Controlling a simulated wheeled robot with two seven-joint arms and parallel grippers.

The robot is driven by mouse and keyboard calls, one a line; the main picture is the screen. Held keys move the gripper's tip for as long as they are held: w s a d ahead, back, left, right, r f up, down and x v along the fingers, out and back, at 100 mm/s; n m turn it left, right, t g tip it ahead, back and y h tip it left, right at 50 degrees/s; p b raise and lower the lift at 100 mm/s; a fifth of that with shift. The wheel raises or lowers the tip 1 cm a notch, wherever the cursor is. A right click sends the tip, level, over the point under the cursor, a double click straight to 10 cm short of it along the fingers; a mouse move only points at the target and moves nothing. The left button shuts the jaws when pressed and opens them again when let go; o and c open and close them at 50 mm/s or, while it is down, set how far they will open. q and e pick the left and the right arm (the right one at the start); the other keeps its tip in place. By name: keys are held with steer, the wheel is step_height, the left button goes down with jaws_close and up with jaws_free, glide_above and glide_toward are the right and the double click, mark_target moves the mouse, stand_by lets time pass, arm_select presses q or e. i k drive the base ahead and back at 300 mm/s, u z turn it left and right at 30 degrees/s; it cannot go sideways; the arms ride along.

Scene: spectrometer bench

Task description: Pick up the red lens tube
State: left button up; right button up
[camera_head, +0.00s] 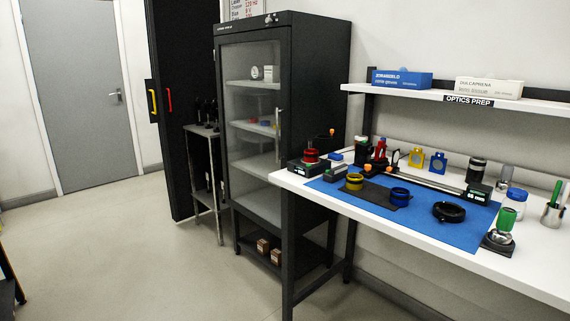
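A short red cylinder that looks like the red lens tube (311,156) sits on a black device with a small green display at the left end of the bench. Similar yellow (354,182) and blue (400,195) tubes stand on a dark pad (375,195) on the blue mat (455,239). A red, upright part (380,151) also shows behind, near the black rail; its exact shape is too small to tell. Neither of my grippers is in view.
The white bench (480,262) also holds a black ring (449,212), yellow and blue mounts and several small containers. A shelf (450,98) with two boxes hangs above. A tall dark glass-door cabinet (312,100) stands left of the bench. Open floor (130,250) lies at left.

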mark_target(309, 158)
steer(key=u, duration=0.3)
steer(key=k, duration=0.85)
steer(key=u, duration=1.3)
steer(key=i, duration=2.2)
steer(key=z, duration=0.4)
steer(key=i, duration=1.6)
steer(key=z, duration=1.15)
